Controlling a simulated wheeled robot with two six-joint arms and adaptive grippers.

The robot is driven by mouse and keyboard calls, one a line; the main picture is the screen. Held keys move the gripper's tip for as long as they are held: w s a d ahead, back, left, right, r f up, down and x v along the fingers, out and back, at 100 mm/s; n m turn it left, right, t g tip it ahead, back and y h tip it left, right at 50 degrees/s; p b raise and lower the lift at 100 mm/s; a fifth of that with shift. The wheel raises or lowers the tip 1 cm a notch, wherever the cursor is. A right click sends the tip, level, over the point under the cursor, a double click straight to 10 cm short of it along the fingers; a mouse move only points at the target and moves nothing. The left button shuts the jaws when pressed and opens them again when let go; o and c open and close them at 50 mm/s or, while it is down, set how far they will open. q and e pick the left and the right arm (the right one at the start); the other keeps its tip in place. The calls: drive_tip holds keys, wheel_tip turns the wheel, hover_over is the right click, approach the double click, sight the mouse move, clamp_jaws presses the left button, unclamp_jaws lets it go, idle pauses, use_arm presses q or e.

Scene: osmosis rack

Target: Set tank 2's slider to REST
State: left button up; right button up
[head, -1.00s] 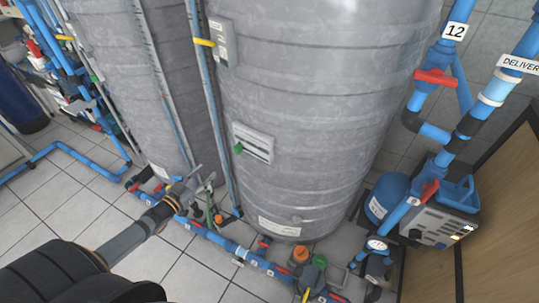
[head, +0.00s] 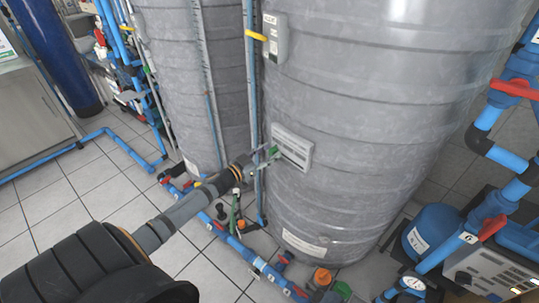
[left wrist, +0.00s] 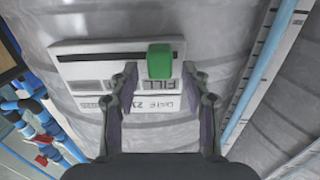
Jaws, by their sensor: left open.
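The slider plate (head: 293,150) is a pale panel on the front grey tank, with a green knob (head: 273,152) at its left end. In the left wrist view the plate (left wrist: 82,47) has a dark slot, and the green knob (left wrist: 160,62) sits near the slot's right end, by a label that seems to read FILL. My left gripper (head: 262,160) is at the knob. In the left wrist view the gripper (left wrist: 160,72) is open, one finger on each side of the knob, with gaps visible. The other end's label is partly hidden by a finger. My right gripper is not visible.
A grey box with a yellow lever (head: 257,36) is higher on the tank. A vertical blue pipe (head: 250,100) runs just left of the plate. Blue floor pipes (head: 235,243) with valves run along the tank bases. Open tiled floor (head: 60,200) lies left.

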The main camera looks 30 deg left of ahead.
use_arm(q)
drive_tip(key=shift+w, duration=0.25)
drive_tip(key=shift+c, duration=0.4)
clamp_jaws()
